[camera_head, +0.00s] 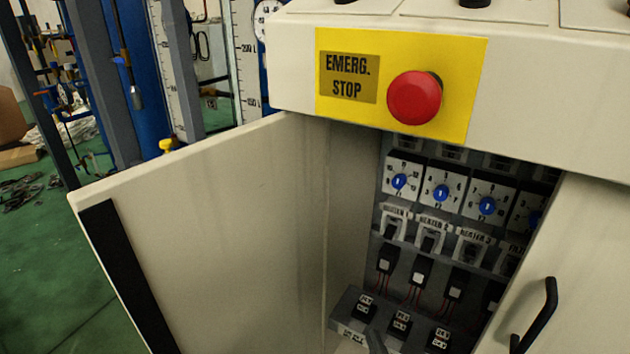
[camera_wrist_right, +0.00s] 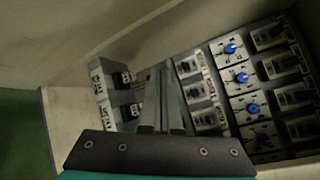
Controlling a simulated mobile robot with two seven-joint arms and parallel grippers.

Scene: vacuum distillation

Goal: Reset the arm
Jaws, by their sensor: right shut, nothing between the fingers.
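My left gripper is not in view.
The open left door (camera_head: 225,215) stands out to the left. The right door (camera_head: 585,255) has a black handle (camera_head: 536,318). A red emergency stop button (camera_head: 414,97) is on the overhanging top. Green floor (camera_head: 50,270) and blue column equipment (camera_head: 140,75) lie beyond, left.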

